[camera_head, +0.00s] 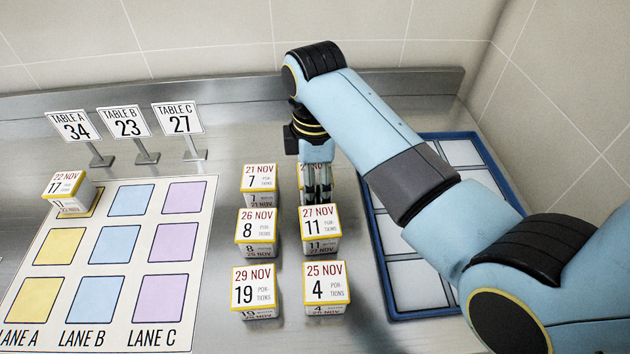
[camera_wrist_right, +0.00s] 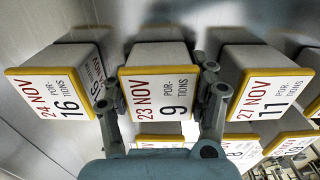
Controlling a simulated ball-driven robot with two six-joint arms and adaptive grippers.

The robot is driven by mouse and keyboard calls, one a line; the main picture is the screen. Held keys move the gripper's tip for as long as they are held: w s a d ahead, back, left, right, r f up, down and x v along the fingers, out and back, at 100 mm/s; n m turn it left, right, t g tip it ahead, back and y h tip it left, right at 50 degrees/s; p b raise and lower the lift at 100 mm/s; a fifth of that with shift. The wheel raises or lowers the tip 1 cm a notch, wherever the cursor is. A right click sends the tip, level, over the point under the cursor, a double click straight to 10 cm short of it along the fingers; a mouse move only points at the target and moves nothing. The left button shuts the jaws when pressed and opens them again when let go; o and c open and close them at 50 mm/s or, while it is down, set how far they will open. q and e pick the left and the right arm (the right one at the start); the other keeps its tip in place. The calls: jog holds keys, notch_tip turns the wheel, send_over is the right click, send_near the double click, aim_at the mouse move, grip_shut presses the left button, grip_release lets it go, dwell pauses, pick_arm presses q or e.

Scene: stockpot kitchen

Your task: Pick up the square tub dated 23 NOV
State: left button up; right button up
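The square tub dated 23 NOV (camera_wrist_right: 160,95), white with a yellow rim and reading 9 portions, is in the middle of the right wrist view. My right gripper (camera_wrist_right: 161,78) is spread around it, one finger on each side; I cannot make out firm contact. In the head view my right gripper (camera_head: 318,188) points down at the back of the right tub column, and it hides most of the tub there. My left gripper is in neither view.
Tub 24 NOV (camera_wrist_right: 60,92) and tub 27 NOV (camera_wrist_right: 265,93) flank it closely. Tubs 21 NOV (camera_head: 261,178), 26 NOV (camera_head: 257,225), 29 NOV (camera_head: 254,287) and 25 NOV (camera_head: 326,283) stand nearby. A blue-edged tray (camera_head: 378,262) is right, a lane mat (camera_head: 205,215) left.

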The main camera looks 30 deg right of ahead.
jog(key=c, duration=0.6)
jog(key=shift+c, duration=0.2)
